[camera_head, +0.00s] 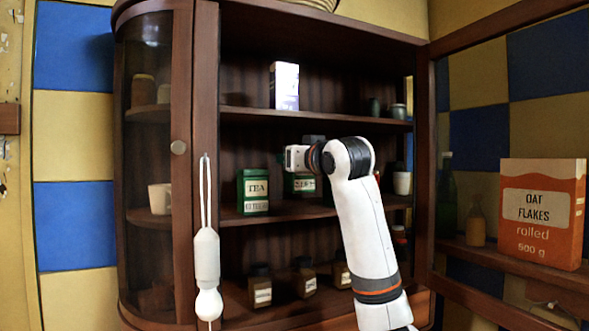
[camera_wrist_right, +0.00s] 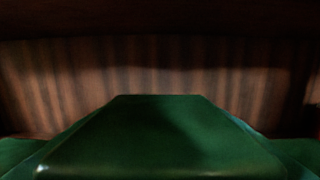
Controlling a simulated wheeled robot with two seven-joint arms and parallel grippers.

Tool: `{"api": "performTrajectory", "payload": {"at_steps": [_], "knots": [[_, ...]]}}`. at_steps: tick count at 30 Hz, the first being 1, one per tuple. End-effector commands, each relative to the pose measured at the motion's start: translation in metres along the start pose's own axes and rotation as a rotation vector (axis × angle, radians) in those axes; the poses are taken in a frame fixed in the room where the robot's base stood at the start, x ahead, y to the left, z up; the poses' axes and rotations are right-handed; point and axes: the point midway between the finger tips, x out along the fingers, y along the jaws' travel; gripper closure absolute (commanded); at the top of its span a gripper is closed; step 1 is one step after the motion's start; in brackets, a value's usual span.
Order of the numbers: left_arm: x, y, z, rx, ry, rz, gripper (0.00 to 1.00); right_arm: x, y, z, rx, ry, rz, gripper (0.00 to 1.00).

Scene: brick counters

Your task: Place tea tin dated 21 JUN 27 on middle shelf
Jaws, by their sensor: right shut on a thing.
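A green tea tin (camera_head: 300,185) with a cream label is at the middle shelf (camera_head: 285,212). The print on its label is too small to read surely, and its top is partly covered by my right gripper (camera_head: 298,160). My right gripper is shut on this tin from above; its fingertips are not clearly seen. In the right wrist view the tin's dark green top (camera_wrist_right: 150,140) fills the lower middle. I cannot tell whether its base touches the shelf. A second green tin (camera_head: 252,190) labelled TEA stands to its left; its lower print is unclear. My left gripper is not in view.
The upper shelf (camera_head: 240,114) holds a white box (camera_head: 284,86) and dark jars. Several brown jars (camera_head: 260,287) stand below. My right arm hides part of the shelves. An oat flakes box (camera_head: 541,212) stands on the right ledge.

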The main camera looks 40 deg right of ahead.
Motion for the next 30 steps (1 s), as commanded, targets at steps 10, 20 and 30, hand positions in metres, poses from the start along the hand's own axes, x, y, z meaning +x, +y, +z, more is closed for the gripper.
{"api": "performTrajectory", "payload": {"at_steps": [10,20,30], "knots": [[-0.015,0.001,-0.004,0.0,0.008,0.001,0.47,0.007,0.0,-0.034,-0.003,0.002,0.0,0.77],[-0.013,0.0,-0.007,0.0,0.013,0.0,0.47,0.007,0.0,-0.036,-0.001,0.001,0.0,0.77],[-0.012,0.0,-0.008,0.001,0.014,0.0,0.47,0.007,0.0,-0.038,-0.001,0.002,0.0,0.3]]}}
